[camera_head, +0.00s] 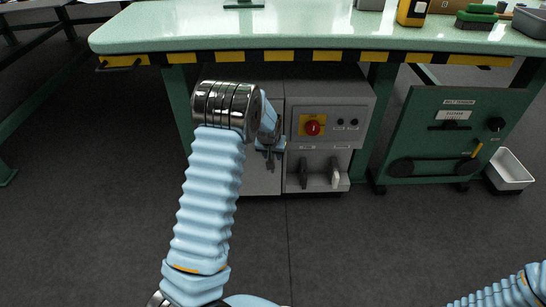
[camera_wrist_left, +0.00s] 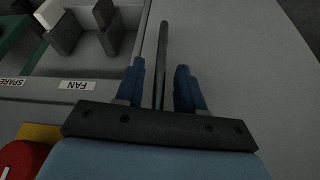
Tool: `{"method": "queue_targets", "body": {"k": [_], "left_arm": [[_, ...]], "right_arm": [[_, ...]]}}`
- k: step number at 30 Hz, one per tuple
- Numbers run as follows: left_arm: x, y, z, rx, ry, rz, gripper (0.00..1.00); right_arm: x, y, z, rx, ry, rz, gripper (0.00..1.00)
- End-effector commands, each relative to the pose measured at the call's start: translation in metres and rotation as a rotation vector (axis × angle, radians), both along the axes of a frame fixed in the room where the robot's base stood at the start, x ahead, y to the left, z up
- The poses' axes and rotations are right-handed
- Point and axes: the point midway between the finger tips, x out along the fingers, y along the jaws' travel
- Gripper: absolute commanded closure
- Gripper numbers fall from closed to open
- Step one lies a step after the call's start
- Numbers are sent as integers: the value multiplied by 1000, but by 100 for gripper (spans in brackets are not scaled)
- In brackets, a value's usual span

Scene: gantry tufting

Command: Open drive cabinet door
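The grey drive cabinet (camera_head: 330,100) stands under the table. Its plain door (camera_head: 262,182) is the left part of the front, partly hidden behind my left arm, and looks closed. In the left wrist view the door (camera_wrist_left: 240,70) fills the right side, with a dark bar handle (camera_wrist_left: 161,50) near its edge. My left gripper (camera_head: 269,150) is at the door's right edge. In the left wrist view its blue fingers (camera_wrist_left: 160,85) stand on either side of the handle with visible gaps, so it is open around it. My right gripper is out of view.
Right of the door are a red knob (camera_head: 312,128) on a yellow plate and two lever switches (camera_head: 320,174). The striped table edge (camera_head: 330,57) overhangs the cabinet. A green cabinet (camera_head: 445,135) and white bin (camera_head: 510,170) stand to the right. The floor in front is clear.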

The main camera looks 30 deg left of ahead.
Motion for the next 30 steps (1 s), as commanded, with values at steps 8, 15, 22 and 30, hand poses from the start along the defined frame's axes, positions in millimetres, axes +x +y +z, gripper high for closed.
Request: {"method": "queue_targets", "body": {"k": [8, 15, 22, 30], "left_arm": [[5, 1, -12, -1, 0, 0, 62], [5, 1, -12, -1, 0, 0, 74], [4, 1, -12, -1, 0, 0, 100], [4, 1, -12, -1, 0, -1, 100]], "right_arm": [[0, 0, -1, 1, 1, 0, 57], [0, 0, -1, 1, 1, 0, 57], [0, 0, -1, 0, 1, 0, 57], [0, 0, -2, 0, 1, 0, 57]]}}
